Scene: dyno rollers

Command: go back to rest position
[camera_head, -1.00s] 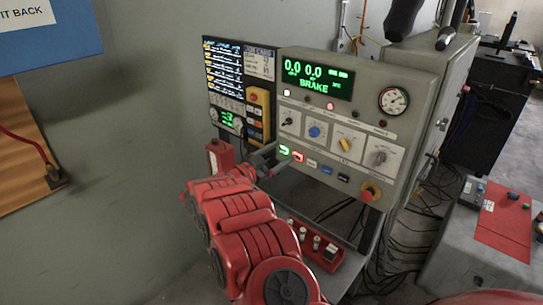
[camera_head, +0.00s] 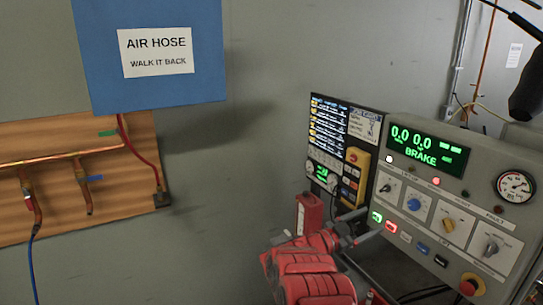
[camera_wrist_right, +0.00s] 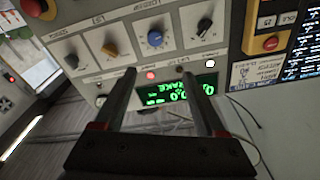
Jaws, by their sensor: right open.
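My right gripper (camera_head: 366,224) comes up from the bottom of the head view on its red arm, just left of the lit green and red buttons (camera_head: 391,227) on the grey control panel (camera_head: 455,170). I cannot tell whether a fingertip touches the panel. The right wrist view shows the same gripper (camera_wrist_right: 158,76) with its two dark fingers apart and nothing between them. The panel's knobs and its green display (camera_wrist_right: 175,93) lie beyond the fingers there. My left gripper is not in the head view.
A blue board (camera_head: 200,85) with an air hose sign hangs on the grey wall. A wooden panel (camera_head: 120,205) with copper pipes is at left. A yellow pendant box (camera_head: 354,178) and a red box (camera_head: 309,214) sit beside the panel. Bare wall lies left of my arm.

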